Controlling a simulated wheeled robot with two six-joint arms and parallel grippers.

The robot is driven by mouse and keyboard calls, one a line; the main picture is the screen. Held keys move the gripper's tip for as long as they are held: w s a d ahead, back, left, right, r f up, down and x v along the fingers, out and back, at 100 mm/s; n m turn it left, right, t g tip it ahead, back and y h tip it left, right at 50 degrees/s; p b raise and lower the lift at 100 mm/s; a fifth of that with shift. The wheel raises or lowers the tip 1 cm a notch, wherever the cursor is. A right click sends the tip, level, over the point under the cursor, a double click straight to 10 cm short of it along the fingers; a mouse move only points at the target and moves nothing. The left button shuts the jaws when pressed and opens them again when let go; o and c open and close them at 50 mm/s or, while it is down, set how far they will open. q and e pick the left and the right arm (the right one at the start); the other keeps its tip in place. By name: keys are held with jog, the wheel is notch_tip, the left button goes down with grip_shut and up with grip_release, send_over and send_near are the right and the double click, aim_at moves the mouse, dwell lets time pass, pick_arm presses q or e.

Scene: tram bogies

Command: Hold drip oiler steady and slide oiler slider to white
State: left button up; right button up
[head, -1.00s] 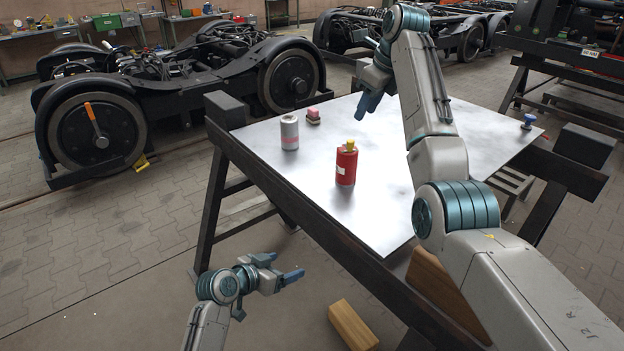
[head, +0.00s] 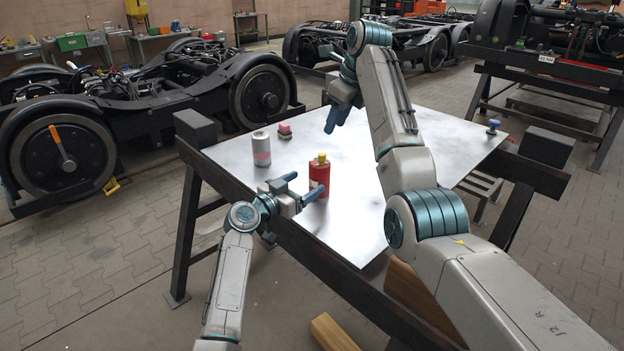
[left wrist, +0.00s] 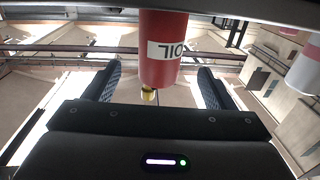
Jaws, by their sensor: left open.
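The drip oiler, a red cylinder (head: 320,176) with a yellow top, stands upright on the metal-topped table (head: 375,215). In the left wrist view the red oiler (left wrist: 163,62) shows upside down, with a white label reading OIL. My left gripper (head: 301,187) is open at its left side. The oiler appears between the two fingers in the wrist view; contact is not visible. I cannot make out the slider or its colour marks. My right gripper (head: 337,117) hangs above the table, behind the oiler and apart from it; its finger gap is unclear.
A blue knob-like item (head: 494,126) is at the far right corner. Tram bogies stand behind. A wooden beam (head: 333,332) lies below.

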aim_at(312, 179)
pick_arm(q)
jog(key=shift+x, duration=2.5)
